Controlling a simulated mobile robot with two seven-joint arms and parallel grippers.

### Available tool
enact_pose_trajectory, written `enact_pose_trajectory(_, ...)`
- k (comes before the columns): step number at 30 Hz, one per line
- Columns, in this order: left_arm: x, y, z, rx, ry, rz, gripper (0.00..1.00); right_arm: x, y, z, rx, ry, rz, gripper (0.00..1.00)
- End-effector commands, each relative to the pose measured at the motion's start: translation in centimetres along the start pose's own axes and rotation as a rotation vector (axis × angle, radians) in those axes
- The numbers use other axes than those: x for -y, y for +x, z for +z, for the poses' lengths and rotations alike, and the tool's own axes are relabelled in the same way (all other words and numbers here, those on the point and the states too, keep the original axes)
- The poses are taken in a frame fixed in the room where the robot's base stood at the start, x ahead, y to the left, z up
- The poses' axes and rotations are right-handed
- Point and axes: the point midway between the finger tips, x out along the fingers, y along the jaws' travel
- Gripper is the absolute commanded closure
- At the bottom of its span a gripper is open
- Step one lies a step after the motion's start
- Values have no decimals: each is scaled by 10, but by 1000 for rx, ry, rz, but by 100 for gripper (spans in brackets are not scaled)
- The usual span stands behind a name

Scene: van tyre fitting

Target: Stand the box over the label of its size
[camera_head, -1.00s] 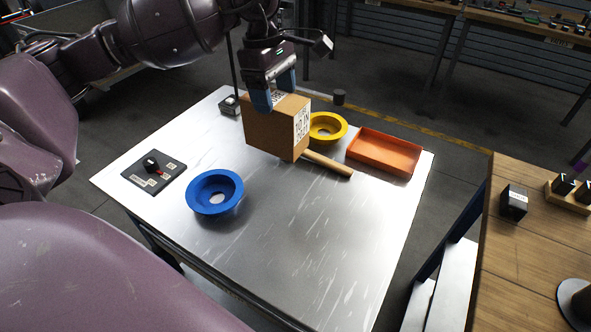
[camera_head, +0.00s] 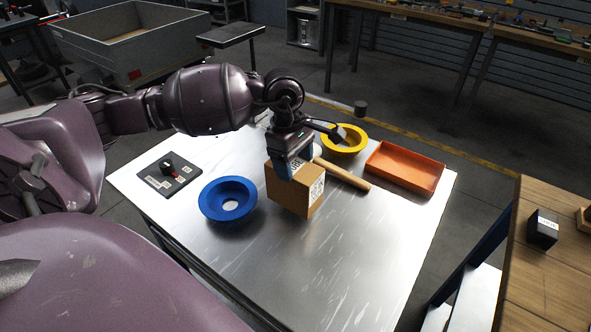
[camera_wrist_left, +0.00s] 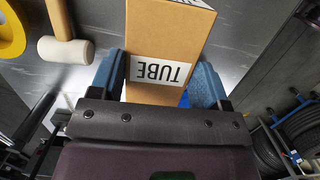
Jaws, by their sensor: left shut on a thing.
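The brown cardboard box (camera_head: 283,189) is in my left gripper (camera_head: 292,163), whose blue fingers are shut on its upper part. It looks upright over the middle of the metal table; I cannot tell whether its base touches the top. A white printed label (camera_head: 316,191) is on its right side. In the left wrist view the box (camera_wrist_left: 160,93) sits between the two fingers (camera_wrist_left: 163,82), with a white label reading TUBE facing the camera. No size label shows clearly on the table; the box and arm hide part of it. My right gripper is not in view.
A blue bowl (camera_head: 212,202) stands left of the box. A mallet (camera_head: 345,176), a yellow bowl (camera_head: 357,149) and an orange tray (camera_head: 425,183) lie behind and right. A black plate with pale labels (camera_head: 186,178) is far left. The table's front right (camera_head: 350,260) is clear.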

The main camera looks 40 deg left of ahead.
Motion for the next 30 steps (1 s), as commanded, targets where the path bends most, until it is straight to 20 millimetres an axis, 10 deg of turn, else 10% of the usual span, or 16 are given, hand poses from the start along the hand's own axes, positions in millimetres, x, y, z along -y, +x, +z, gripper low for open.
enact_pose_trajectory(17, 0, 28, -4, 0, 1, 0, 61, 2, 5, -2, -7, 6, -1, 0)
enact_pose_trajectory(18, 0, 29, -4, 0, 0, -1, 29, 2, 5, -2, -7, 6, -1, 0)
enact_pose_trajectory(22, 0, 28, -4, 0, 0, 0, 9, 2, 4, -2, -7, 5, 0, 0)
enact_pose_trajectory(30, 0, 28, -4, 0, 0, 0, 5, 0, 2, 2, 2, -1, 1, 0)
